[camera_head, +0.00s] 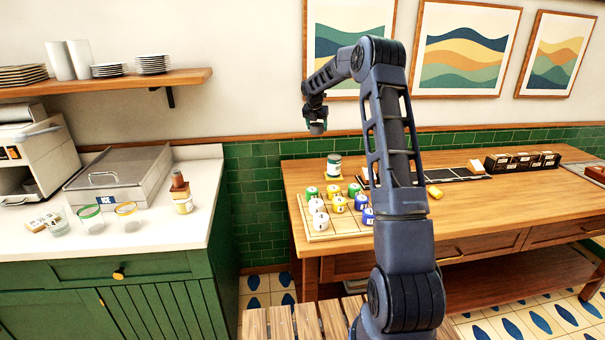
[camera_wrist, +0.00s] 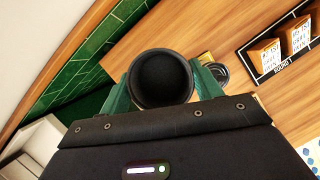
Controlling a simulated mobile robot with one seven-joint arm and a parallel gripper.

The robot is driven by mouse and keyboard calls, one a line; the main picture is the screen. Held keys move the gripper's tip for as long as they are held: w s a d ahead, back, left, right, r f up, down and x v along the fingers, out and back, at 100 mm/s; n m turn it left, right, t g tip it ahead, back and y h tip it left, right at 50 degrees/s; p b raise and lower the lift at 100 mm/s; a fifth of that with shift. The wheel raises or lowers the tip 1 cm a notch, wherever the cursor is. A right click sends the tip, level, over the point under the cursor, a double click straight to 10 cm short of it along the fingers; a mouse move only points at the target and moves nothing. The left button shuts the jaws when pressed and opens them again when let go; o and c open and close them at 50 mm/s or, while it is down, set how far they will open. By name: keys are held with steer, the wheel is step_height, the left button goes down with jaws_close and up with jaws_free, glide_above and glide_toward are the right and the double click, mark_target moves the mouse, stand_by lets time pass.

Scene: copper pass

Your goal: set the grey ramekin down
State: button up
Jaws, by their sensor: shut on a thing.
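The grey ramekin (camera_wrist: 162,102) looks dark and round in the wrist view, and I look down into its empty, shadowed inside. My gripper (camera_wrist: 162,88) has a green finger on each side of it and is shut on it. In the head view my gripper (camera_head: 316,122) hangs high in front of the wall, above the back left of the wooden table (camera_head: 480,220). The ramekin (camera_head: 317,129) shows there only as a small dark shape at the fingertips. It is held in the air, apart from the table.
A lidded jar (camera_head: 334,161) stands at the table's back left. A board (camera_head: 318,234) carries several coloured, lidded pots. A dark strip (camera_head: 450,173) and black boxes (camera_head: 520,162) stand farther right. The table's front right is clear. A white counter (camera_head: 150,220) holds glasses at left.

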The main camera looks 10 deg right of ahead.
steer(key=a, duration=0.7)
steer(key=shift+n, duration=0.4)
step_height(320, 180, down, 20)
steer(key=shift+d+r, duration=0.1)
steer(key=o, duration=1)
steer(key=shift+f, duration=0.2)
steer(key=shift+r, duration=0.1)
